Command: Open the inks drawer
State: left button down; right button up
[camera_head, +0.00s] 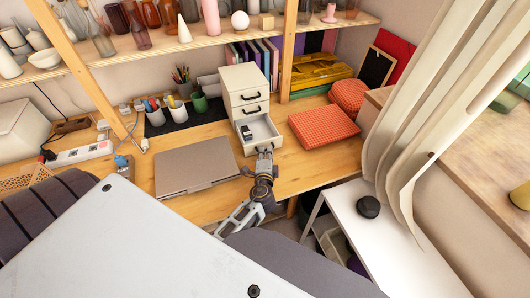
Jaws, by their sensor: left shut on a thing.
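A small white drawer unit (241,84) stands on the wooden desk against the shelf. Its bottom drawer (275,136) is pulled out toward me, with a small dark item (246,131) inside at the left. The two drawers above it are closed and show dark handles. My left gripper (264,151) is at the front of the open drawer, shut on its handle, which the fingers mostly hide. My right gripper is not in view.
A closed grey laptop (196,166) lies left of the gripper. A red patterned box (323,127) sits to the right. Pen cups (177,108) stand behind the laptop. A white side table (400,245) with a black puck (368,206) is at front right.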

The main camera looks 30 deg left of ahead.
pick_arm(q)
jog(key=c, duration=1.8)
grip_release()
jog(key=shift+s+d+f, duration=0.1)
jog(key=shift+d+f, duration=0.05)
jog(key=shift+d, duration=0.05)
jog(key=shift+o, duration=1.2)
jog(key=shift+s, duration=0.1)
jog(key=shift+v, duration=3.75)
